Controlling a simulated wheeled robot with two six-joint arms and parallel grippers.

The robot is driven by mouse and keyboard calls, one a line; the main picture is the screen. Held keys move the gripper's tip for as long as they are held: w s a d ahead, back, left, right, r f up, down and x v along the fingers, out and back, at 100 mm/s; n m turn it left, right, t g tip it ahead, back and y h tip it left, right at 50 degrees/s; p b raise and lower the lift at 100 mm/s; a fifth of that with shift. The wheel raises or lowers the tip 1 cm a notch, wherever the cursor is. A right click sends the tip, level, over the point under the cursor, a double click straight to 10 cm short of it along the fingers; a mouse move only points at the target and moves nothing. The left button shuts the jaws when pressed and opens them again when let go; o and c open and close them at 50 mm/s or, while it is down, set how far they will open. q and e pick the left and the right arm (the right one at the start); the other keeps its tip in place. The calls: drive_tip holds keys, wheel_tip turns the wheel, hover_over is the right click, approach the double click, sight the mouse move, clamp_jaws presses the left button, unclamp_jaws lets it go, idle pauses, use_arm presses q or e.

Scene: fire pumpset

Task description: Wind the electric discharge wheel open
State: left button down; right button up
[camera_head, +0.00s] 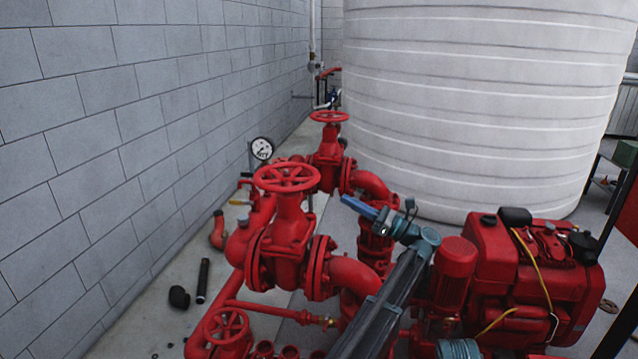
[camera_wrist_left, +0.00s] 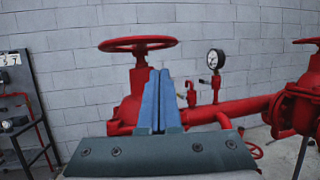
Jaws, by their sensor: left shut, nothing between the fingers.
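A large red handwheel (camera_head: 286,178) sits level on top of the nearer red gate valve (camera_head: 289,228). A similar red handwheel (camera_head: 328,116) tops the valve farther back. No label shows which is the electric discharge wheel. My left gripper (camera_head: 351,203) is shut and empty, to the right of the nearer wheel and apart from it. In the left wrist view, its blue fingers (camera_wrist_left: 157,98) are together, and a red handwheel (camera_wrist_left: 138,43) stands beyond and above them, slightly left. My right gripper is not in view.
A pressure gauge (camera_head: 262,149) stands near the grey block wall (camera_head: 90,150). A smaller red handwheel (camera_head: 226,326) is low in front. A red engine (camera_head: 520,275) is at right. A large white tank (camera_head: 470,110) fills the back. Red pipes lie below my left arm.

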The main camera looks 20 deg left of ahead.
sight(287, 178)
use_arm(q)
drive_tip(key=p+x, duration=0.4)
drive_tip(key=x, duration=1)
drive_tip(key=shift+d+p, duration=0.1)
drive_tip(key=shift+p, duration=0.25)
